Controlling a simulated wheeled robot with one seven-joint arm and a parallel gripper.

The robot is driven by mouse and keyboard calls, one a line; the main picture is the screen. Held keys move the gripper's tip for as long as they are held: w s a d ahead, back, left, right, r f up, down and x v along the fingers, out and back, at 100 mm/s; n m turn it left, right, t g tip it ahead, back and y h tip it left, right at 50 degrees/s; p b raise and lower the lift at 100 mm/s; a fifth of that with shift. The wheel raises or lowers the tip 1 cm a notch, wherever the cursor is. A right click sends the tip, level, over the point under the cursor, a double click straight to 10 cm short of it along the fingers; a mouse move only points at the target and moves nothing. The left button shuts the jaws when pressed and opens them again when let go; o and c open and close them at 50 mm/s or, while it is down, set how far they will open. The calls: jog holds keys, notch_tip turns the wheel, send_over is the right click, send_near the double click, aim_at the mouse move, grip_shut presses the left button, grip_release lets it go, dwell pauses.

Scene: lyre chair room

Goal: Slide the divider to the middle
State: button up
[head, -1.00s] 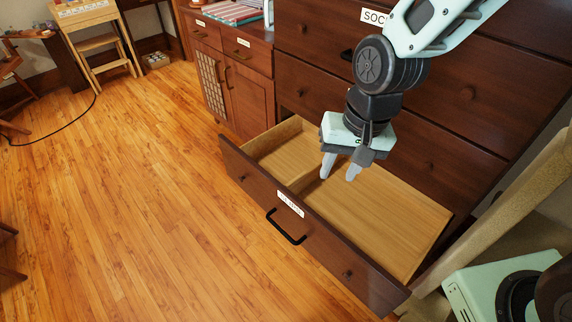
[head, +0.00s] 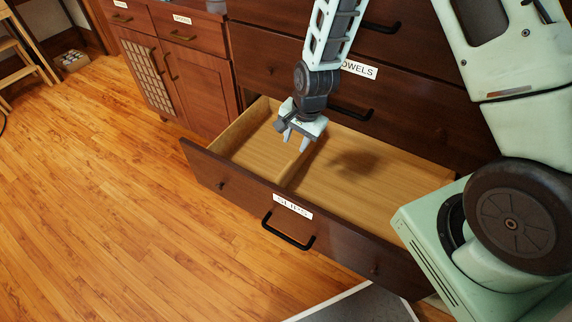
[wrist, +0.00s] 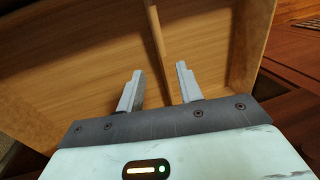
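The divider (head: 297,167) is a thin wooden strip standing across the inside of the open bottom drawer (head: 345,239), left of the drawer's middle. It also shows in the wrist view (wrist: 155,38), running up the picture between my two fingers. My gripper (head: 295,139) is open and empty, pointing down over the drawer near the divider. In the wrist view the fingertips (wrist: 159,70) are spread on either side of the divider's line. I cannot tell how far above it they are. In the head view my gripper hides the divider's far end.
The drawer front has a black handle (head: 288,231) and a label. Both compartments look empty. More dresser drawers (head: 300,75) rise behind, and a low cabinet (head: 180,75) stands at the left. Wood floor (head: 110,230) is open at the left.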

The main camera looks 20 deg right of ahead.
aim_at(287, 168)
jog(key=f, duration=0.4)
jog(key=w+a+f+b, duration=0.1)
jog(key=f, duration=0.3)
jog(key=w+f, duration=0.1)
jog(key=f, duration=0.3)
jog(key=shift+a+f, duration=0.25)
jog(key=shift+f, duration=0.1)
grip_shut()
